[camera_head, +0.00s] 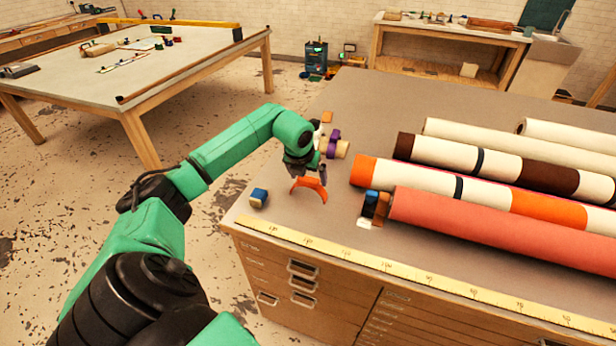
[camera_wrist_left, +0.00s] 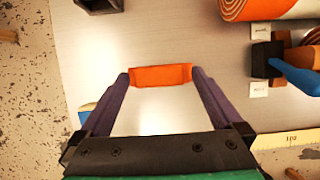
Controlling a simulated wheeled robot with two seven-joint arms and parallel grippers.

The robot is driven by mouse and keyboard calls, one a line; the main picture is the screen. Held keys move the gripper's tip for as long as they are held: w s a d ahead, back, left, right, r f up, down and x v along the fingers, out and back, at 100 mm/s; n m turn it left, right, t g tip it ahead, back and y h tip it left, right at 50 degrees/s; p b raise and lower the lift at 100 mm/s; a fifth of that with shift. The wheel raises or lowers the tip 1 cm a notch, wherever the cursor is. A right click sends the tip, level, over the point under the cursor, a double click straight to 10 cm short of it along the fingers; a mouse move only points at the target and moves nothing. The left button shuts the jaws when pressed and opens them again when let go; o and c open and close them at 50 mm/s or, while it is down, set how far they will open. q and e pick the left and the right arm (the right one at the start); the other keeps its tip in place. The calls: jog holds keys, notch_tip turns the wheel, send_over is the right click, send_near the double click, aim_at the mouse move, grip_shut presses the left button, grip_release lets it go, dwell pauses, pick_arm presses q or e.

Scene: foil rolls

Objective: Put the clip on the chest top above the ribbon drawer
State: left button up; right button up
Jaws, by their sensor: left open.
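The orange curved clip (camera_head: 309,186) is on or just above the chest top (camera_head: 330,215), near its left end; I cannot tell whether it touches the surface. My left gripper (camera_wrist_left: 160,74) is open, with its two purple fingers on either side of the clip, which also shows in the left wrist view (camera_wrist_left: 161,76). In the head view my left gripper hides part of the clip. The chest front has several drawers (camera_head: 275,262) with metal handles; their labels are too small to read. My right gripper is not in view.
A yellow ruler (camera_head: 380,266) runs along the front edge. Several rolls, including a coral one (camera_head: 480,225), fill the right side. Small blue and brown pieces (camera_head: 376,205) stand at their ends. Purple pieces (camera_head: 334,137) lie behind.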

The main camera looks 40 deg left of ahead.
pick_arm(q)
jog(key=b+v, duration=0.2)
jog(key=v, duration=0.9)
jog(key=shift+r+b, duration=0.3)
jog(key=shift+s, duration=0.15)
